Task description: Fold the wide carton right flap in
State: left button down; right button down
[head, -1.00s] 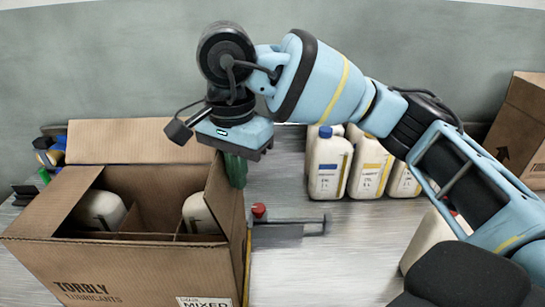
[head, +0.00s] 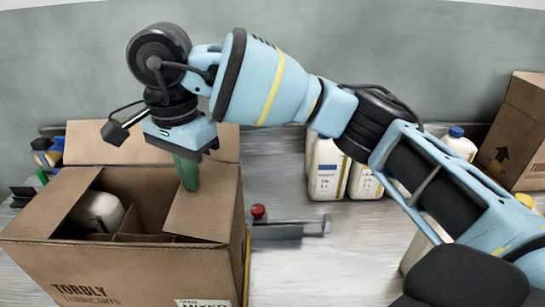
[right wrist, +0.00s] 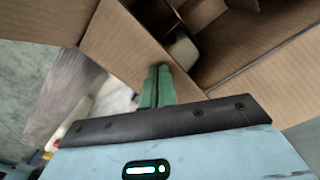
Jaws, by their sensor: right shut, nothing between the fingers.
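The wide carton (head: 130,275) stands open on the table at the left of the head view, with dividers and a white jug (head: 98,210) inside. Its right flap (head: 205,208) leans inward over the right compartments and hides what is under it. My right gripper (head: 187,178) is shut and empty, its green fingers pointing down at the flap's upper edge. In the right wrist view the fingers (right wrist: 158,85) are together against or very near the flap (right wrist: 125,48); contact is hard to tell. The back flap (head: 90,143) stands up. My left gripper is not in view.
Several white jugs (head: 328,170) stand at the back, right of the carton. A metal fixture with a red knob (head: 258,211) sits beside the carton's right side. Another carton (head: 520,135) stands at the far right.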

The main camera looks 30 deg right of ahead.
jog(key=shift+f, duration=0.15)
